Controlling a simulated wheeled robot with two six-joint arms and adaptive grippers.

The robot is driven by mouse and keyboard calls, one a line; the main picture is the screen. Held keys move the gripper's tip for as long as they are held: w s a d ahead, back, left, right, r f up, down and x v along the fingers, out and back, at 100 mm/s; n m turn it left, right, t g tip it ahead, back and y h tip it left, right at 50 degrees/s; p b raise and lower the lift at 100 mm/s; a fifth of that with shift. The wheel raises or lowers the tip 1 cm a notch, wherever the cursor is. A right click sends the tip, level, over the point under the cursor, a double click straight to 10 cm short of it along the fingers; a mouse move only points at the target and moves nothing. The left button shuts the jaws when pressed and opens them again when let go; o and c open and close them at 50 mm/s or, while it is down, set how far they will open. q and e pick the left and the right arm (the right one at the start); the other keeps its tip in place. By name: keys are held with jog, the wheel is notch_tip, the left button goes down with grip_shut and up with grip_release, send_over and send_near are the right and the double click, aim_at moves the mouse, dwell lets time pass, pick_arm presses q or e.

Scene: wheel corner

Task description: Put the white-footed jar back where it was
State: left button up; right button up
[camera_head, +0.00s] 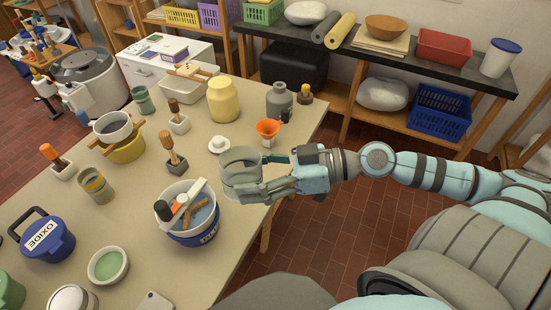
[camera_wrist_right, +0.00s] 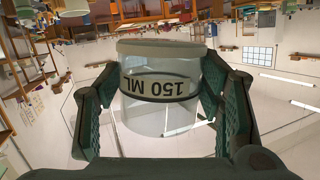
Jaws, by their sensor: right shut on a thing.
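The jar (camera_head: 240,168) is a clear, greenish see-through cylinder held by my right gripper (camera_head: 265,178) near the table's right edge. In the right wrist view the jar (camera_wrist_right: 160,118) has a dark band with an upside-down "150 ML" label and a pale band at its upper end in the picture. The fingers of my right gripper (camera_wrist_right: 163,110) are on both sides of it, shut on it. I cannot tell how far the jar is above the table. My left gripper is not in view.
The table (camera_head: 130,218) is crowded. A blue-and-white bucket of tools (camera_head: 188,235) stands just left of the jar. A white knobbed piece (camera_head: 219,145), an orange funnel (camera_head: 267,128), a yellow jar (camera_head: 223,100) and a grey bottle (camera_head: 280,102) stand behind it.

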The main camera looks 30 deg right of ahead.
jog(key=w+d+f+m+t+h+b, duration=0.3)
jog(key=w+d+f+h+b, duration=0.15)
jog(key=w+b, duration=0.6)
jog(key=w+d+f+m+t+h+b, duration=0.25)
jog(key=w+d+f+b, duration=0.3)
jog(key=w+b, duration=0.55)
jog(key=shift+n+t+h, duration=0.25)
jog(key=shift+h, duration=0.15)
jog(key=f+b, duration=0.2)
jog(key=f, duration=0.4)
jog(key=f+b, duration=0.3)
jog(key=f, duration=0.4)
jog(key=s+f+b, duration=0.1)
jog(key=f+b, duration=0.2)
jog(key=f, duration=0.3)
jog(key=shift+f, duration=0.35)
jog(key=shift+r, duration=0.1)
jog(key=o, duration=1.3)
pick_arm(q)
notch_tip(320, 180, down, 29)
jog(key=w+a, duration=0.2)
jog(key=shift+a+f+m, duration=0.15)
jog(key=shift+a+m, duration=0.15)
pick_arm(e)
jog(key=shift+o, duration=0.2)
